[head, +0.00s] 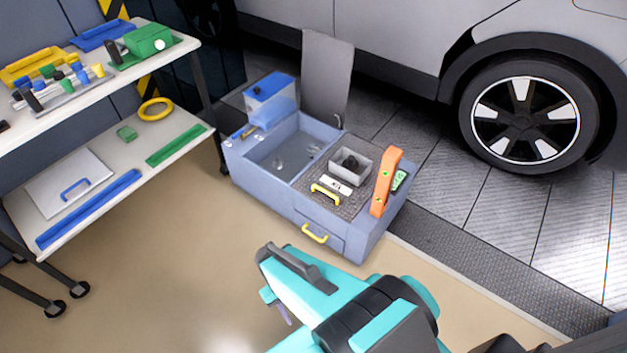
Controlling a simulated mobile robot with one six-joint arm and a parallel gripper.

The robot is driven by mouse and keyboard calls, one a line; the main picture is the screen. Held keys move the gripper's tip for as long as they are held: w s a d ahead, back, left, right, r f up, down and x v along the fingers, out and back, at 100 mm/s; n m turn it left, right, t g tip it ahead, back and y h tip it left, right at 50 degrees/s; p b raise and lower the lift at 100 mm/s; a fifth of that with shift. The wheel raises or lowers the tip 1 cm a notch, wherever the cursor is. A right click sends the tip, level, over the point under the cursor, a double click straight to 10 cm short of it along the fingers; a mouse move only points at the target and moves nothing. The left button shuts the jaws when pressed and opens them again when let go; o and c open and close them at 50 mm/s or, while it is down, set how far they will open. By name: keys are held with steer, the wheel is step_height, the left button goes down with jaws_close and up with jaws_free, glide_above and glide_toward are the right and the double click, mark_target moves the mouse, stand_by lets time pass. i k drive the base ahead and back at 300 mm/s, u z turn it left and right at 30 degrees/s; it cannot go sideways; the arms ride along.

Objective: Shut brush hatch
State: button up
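A blue-grey floor cabinet (290,205) stands in the middle of the head view. A grey flat panel (327,75) stands upright at its back edge, behind an open basin (285,150), and looks like a raised lid. A front panel with a yellow handle (314,234) appears flush with the cabinet's front. A second yellow handle (325,193) lies on the dark grating on top, beside a small white label. I cannot tell which part is the brush hatch. My gripper (280,290) is in front of the cabinet, apart from it; its fingertips are not clear.
An orange upright piece (386,182) and a grey open box (350,166) are on the cabinet's right side. A two-level cart (110,165) with tools stands at left. A car (480,70) is behind. The tan floor (165,270) at front left is clear.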

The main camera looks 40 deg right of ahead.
mark_target(327, 61)
steer(key=z, duration=0.35)
steer(key=k, duration=0.4)
steer(key=z, duration=0.55)
steer(key=i, duration=0.5)
steer(key=z, duration=0.2)
